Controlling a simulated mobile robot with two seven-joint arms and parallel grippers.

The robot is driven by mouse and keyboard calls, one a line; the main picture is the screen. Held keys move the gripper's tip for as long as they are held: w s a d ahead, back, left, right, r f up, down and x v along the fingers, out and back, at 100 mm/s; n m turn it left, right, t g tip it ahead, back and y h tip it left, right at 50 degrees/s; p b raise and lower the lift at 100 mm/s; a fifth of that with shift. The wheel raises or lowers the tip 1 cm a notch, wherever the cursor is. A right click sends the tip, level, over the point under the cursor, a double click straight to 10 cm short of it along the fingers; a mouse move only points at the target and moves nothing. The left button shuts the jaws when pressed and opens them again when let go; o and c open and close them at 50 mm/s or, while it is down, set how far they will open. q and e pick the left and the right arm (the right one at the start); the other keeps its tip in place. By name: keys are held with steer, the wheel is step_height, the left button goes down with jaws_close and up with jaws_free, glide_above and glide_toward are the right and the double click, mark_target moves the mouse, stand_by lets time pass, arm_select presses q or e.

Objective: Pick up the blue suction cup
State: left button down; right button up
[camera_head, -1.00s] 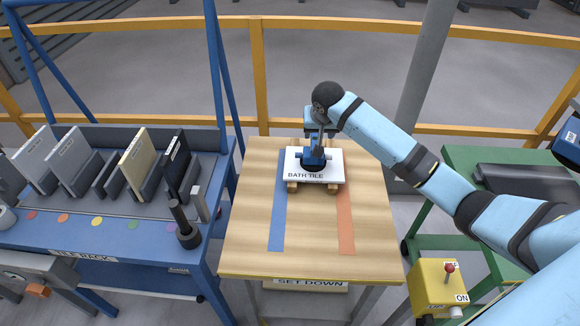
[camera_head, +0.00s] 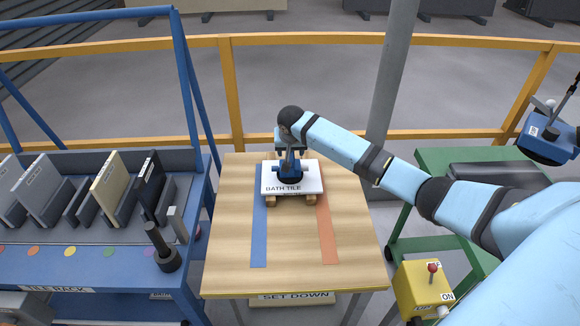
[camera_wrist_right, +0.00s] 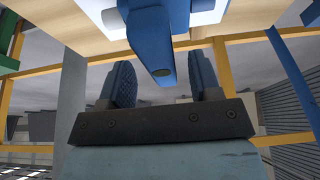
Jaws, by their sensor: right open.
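The blue suction cup (camera_head: 285,169) with a black pad stands on the white bath tile (camera_head: 311,181) on the wooden table. My right gripper (camera_head: 291,152) is just above and behind it in the head view, and partly covers it. In the right wrist view, my right gripper (camera_wrist_right: 163,80) is open. Its two dark ribbed fingers are on either side of the end of the blue handle (camera_wrist_right: 158,45), with gaps visible. The tile's underside edge shows at the top. My left gripper is not in view.
The tile rests on wooden blocks (camera_head: 271,207) on the table (camera_head: 230,235), between a blue and an orange stripe. A blue tile rack (camera_head: 90,265) stands left. A green bench (camera_head: 440,160), a yellow switch box (camera_head: 422,288) and a hanging blue device (camera_head: 545,141) are right. The table's front is clear.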

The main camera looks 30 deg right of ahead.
steer(key=shift+x, duration=1.55)
jaws_close()
